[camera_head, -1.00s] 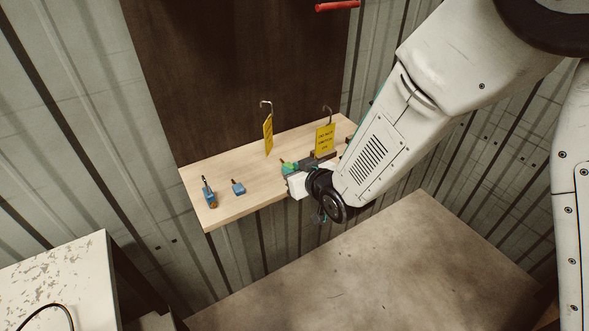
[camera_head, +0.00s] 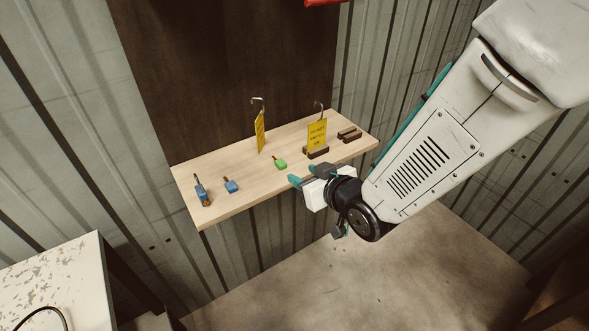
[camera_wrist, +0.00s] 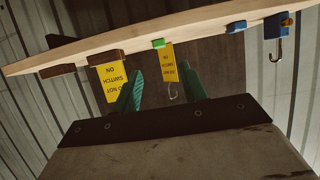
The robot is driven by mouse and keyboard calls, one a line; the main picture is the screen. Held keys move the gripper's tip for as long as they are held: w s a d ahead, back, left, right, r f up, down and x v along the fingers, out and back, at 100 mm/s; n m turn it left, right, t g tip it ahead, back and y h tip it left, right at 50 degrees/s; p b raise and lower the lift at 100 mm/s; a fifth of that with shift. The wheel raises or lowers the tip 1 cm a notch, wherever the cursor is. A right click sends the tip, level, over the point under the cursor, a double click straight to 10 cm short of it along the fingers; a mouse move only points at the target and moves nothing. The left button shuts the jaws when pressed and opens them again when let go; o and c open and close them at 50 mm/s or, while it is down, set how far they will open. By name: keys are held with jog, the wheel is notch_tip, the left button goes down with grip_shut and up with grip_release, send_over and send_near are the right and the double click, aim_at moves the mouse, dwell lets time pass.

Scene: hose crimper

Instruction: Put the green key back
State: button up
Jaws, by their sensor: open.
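A blue padlock (camera_head: 203,190) and a blue key (camera_head: 231,186) sit at the shelf's left end. Brown blocks (camera_head: 349,134) are at the right. A worn white table (camera_head: 60,280) stands lower left.

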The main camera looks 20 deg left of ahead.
jog(key=shift+v, duration=1.4)
jog(key=w+d+r+m+g+h, duration=0.1)
jog(key=d+r+m+h, duration=0.25)
jog(key=d, duration=0.75)
jog(key=w+d+r+m+h, duration=0.15)
jog(key=d+r+h, duration=0.25)
jog(key=d, duration=0.6)
jog(key=s+d+r+m+g+h, duration=0.1)
jog(key=s+d+r+m+g, duration=0.1)
jog(key=s+d, duration=0.5)
jog(key=s+d+r+m+g+h, duration=0.1)
jog(key=s+d+r+g, duration=0.3)
jog(key=s+d, duration=0.4)
jog(key=s+r+m, duration=0.1)
jog(key=s, duration=0.5)
jog(key=shift+s+m+g+h, duration=0.15)
jog(key=shift+m+g+h, duration=0.15)
jog(key=shift+m+h, duration=0.1)
